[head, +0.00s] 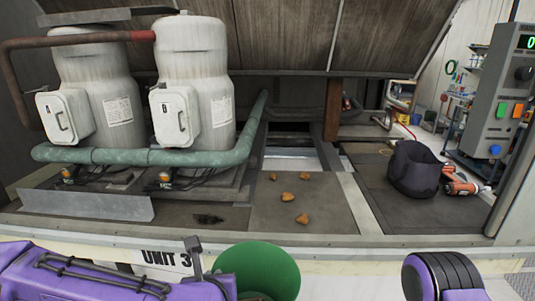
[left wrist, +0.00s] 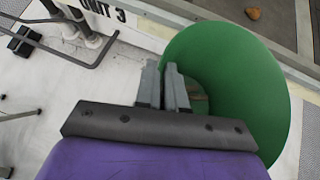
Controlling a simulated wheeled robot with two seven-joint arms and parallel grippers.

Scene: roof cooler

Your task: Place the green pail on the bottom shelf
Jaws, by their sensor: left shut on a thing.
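The green pail (head: 268,268) is at the bottom centre of the head view, in front of the cooler's front edge. It fills the right-centre of the left wrist view (left wrist: 245,85), where its wide rounded side shows. My left gripper (left wrist: 166,72) is shut, its two grey fingers close together on the pail's near edge. The pail's underside and contents cannot be made out. Shelving with small items (head: 462,100) stands far back at the right; I cannot tell which level is its bottom shelf. My right gripper is out of view; only part of my right arm shows.
Two white compressors (head: 192,75) and a green pipe (head: 150,156) occupy the cooler's left. Several brown lumps (head: 287,197) lie on its deck. A dark bag (head: 414,170) and an orange tool (head: 462,184) lie at right, beside a grey control box (head: 505,90). A raised panel overhangs the back.

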